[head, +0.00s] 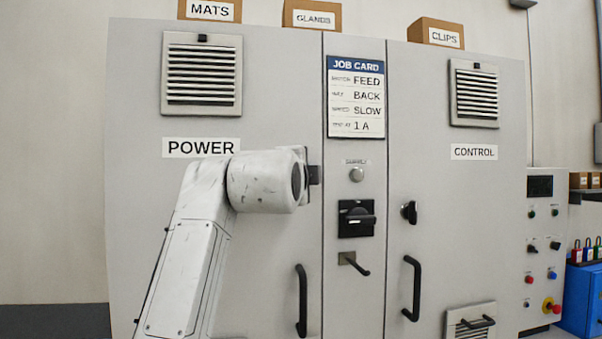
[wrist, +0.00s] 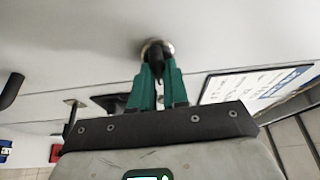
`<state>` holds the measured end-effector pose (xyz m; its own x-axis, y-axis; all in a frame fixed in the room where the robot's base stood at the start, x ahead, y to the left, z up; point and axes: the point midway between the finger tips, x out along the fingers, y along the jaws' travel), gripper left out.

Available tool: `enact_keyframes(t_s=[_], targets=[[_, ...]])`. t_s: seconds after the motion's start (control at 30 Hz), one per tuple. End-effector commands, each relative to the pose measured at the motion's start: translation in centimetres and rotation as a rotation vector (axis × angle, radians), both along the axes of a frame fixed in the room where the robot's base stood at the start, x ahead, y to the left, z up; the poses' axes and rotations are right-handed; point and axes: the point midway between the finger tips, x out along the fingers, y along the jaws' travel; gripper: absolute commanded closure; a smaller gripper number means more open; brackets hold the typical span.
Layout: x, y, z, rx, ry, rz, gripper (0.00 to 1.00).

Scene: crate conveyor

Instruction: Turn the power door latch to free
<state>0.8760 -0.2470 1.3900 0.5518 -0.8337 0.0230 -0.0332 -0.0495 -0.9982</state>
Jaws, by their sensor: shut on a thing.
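The power door (head: 240,270) carries the POWER label (head: 201,148) and is on the left of the cabinet, looking closed. Its latch is hidden behind my arm in the head view. In the wrist view the latch (wrist: 156,50) is a small black knob on a round metal base on the door face. My gripper (wrist: 157,72) is shut on this knob, with a green finger on each side. The knob's turn position cannot be read, as the fingers cover much of it.
The power door handle (head: 301,300) is below my wrist. A middle panel bears a job card (head: 356,97), a black rotary switch (head: 356,218) and a protruding lever (head: 355,263). The control door (head: 455,250) has its own black latch (head: 409,212) and handle (head: 412,290).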

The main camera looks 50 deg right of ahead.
Motion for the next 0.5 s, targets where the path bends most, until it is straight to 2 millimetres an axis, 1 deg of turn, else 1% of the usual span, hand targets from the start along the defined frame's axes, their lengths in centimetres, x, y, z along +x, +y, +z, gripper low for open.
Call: enact_keyframes(t_s=[0.2,0.5], targets=[[-0.01,-0.07,-0.11,0.045,-0.026,-0.001,1.0],[-0.01,-0.08,-0.15,0.053,-0.032,-0.001,1.0]])
